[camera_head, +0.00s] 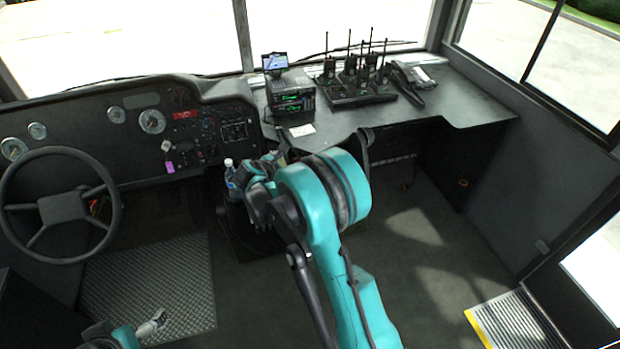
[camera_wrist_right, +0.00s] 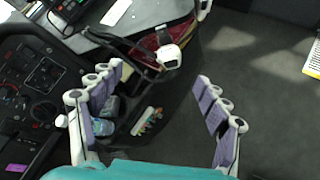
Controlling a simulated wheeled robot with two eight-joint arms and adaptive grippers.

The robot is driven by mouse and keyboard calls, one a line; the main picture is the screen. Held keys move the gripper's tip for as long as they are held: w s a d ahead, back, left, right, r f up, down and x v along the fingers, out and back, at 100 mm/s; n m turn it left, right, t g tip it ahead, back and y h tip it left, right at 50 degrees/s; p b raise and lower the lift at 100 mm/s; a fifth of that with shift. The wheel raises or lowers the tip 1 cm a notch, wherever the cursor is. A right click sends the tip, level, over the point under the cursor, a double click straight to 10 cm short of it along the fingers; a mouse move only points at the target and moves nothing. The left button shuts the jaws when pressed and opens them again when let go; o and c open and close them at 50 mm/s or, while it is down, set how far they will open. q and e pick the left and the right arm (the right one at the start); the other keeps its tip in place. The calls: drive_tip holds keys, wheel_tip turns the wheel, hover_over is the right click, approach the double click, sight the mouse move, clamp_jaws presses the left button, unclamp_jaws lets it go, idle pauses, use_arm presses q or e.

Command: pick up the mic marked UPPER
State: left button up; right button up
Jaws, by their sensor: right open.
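Two stacked radios with green displays (camera_head: 292,103) stand on the dash counter in the head view. I cannot read a mark UPPER on anything. In the right wrist view, a small white-and-dark item (camera_wrist_right: 168,57) sits by a dark cord at the counter edge; I cannot tell whether it is a mic. My right gripper (camera_wrist_right: 158,108) is open and empty, its purple-padded fingers spread below that item in the picture. In the head view my right arm hides most of the space below the radios. My left gripper (camera_head: 152,323) is low at the bottom left, its opening unclear.
A white card (camera_head: 302,130) lies before the radios. Handheld radios in a charger (camera_head: 358,90) and a desk phone (camera_head: 414,78) stand to the right. A bottle (camera_head: 232,180) stands beside my right arm. A steering wheel (camera_head: 62,208) is at left. Floor at right is open.

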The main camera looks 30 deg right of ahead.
drive_tip(key=w+d+f+n+h+b, duration=0.1)
drive_tip(key=w+d+f+n+h, duration=0.2)
drive_tip(key=f, duration=0.6)
drive_tip(key=w+d+f+n+h, duration=0.1)
drive_tip(key=w+d+f+n, duration=0.1)
drive_tip(key=f+n, duration=0.5)
drive_tip(key=shift+m, duration=0.7)
drive_tip(key=b+x, duration=0.1)
drive_tip(key=x, duration=0.1)
drive_tip(key=s+b+x, duration=0.1)
drive_tip(key=x, duration=0.2)
drive_tip(key=f+b+x, duration=0.1)
drive_tip(key=x, duration=0.1)
drive_tip(key=shift+d+f+b, duration=0.25)
drive_tip(key=shift+d+b, duration=0.1)
drive_tip(key=shift+d, duration=0.1)
drive_tip(key=shift+r, duration=0.15)
drive_tip(key=c, duration=1.2)
